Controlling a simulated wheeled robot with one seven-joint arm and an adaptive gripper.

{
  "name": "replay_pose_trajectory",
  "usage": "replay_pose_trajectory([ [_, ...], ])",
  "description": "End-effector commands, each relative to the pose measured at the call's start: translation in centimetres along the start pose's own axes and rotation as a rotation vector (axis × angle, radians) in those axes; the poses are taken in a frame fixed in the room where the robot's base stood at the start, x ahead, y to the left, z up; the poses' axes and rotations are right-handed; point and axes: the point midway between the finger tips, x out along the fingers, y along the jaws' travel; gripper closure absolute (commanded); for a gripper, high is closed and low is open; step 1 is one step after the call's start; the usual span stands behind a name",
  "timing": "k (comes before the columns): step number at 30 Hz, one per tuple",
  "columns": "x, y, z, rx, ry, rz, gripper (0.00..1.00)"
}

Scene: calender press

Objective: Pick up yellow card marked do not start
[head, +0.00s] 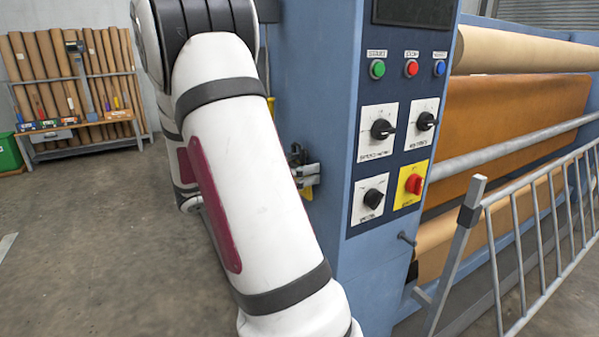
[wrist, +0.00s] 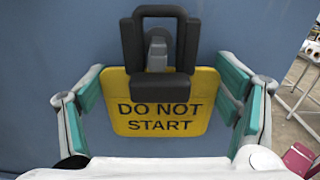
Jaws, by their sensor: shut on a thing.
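The yellow card (wrist: 160,118), marked DO NOT START, hangs flat against a blue panel in the wrist view. A black padlock (wrist: 160,88) on a grey hasp covers the card's upper middle. My gripper (wrist: 161,98) has its green-padded fingers at the card's left and right edges and is shut on it. In the head view a yellow sliver of the card (head: 305,191) shows below the dark padlock (head: 296,156) on the machine's left side. My arm hides the gripper and most of the card there.
The blue machine cabinet (head: 340,110) carries knobs, coloured buttons and a red switch (head: 413,184) on yellow. A grey rail guard (head: 520,235) stands at right. A rack of brown rolls (head: 75,85) stands far left, with open floor before it.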

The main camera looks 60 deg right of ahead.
Motion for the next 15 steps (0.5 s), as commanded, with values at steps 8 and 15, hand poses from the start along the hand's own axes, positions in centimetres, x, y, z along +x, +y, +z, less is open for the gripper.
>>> replay_pose_trajectory([
  [8, -5.5, 0.1, -0.1, -0.002, 0.000, 0.007, 0.39],
  [15, -11.6, 0.1, -0.1, -0.001, 0.000, 0.007, 0.39],
])
